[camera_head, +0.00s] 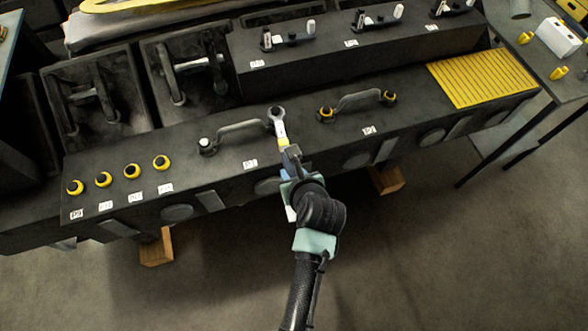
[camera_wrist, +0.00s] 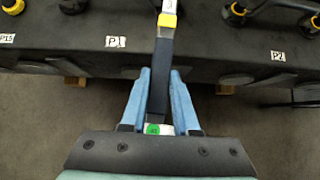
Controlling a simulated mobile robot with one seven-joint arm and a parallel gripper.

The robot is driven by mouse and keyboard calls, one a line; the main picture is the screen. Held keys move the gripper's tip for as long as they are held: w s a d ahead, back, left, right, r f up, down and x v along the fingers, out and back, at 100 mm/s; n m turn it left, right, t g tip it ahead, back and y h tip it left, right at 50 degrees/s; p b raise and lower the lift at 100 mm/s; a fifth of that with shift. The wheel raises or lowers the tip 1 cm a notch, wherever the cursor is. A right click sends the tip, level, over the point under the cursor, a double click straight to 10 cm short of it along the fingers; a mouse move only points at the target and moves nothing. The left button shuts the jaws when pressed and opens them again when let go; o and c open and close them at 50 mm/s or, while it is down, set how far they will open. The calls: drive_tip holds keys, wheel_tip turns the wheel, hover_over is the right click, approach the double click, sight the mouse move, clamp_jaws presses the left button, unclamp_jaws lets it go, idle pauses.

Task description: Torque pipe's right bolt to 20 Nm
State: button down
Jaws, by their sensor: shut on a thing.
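My gripper (camera_head: 291,160) is shut on a torque wrench (camera_head: 282,141). In the wrist view the blue fingers of my gripper (camera_wrist: 160,76) close on its dark handle (camera_wrist: 163,52), which has a yellow band (camera_wrist: 167,20) and a green spot near the palm. The wrench's ring head (camera_head: 277,112) is at the right end of the grey pipe (camera_head: 240,130) above the label P1 (camera_wrist: 115,41). It covers the right bolt there; I cannot tell whether it is seated. The left bolt (camera_head: 204,142) shows a pale head without a yellow ring.
A second pipe (camera_head: 358,99), labelled P2, has yellow-ringed bolts at both ends, just right of the wrench. Several yellow-ringed bolts (camera_head: 132,170) stand at the block's left. A raised dark ledge (camera_head: 350,50) lies behind. Open floor (camera_head: 430,240) is in front.

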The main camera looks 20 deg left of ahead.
drive_tip(key=shift+s+a+p, duration=0.3)
drive_tip(key=shift+a+p, duration=0.15)
drive_tip(key=shift+p, duration=0.1)
drive_tip(key=shift+a+m, duration=0.2)
drive_tip(key=shift+m, duration=0.1)
drive_tip(key=shift+s+a+h+p, duration=0.15)
drive_tip(key=shift+h+p, duration=0.15)
drive_tip(key=shift+p, duration=0.35)
drive_tip(key=shift+s+a+m+p, duration=0.1)
drive_tip(key=shift+a+m+p, duration=0.05)
drive_tip(key=shift+m+p, duration=0.2)
drive_tip(key=shift+a, duration=0.1)
drive_tip(key=shift+s+a+m+h+p, duration=0.1)
drive_tip(key=shift+a+m+h+p, duration=0.2)
drive_tip(key=shift+p, duration=0.2)
drive_tip(key=shift+a, duration=0.2)
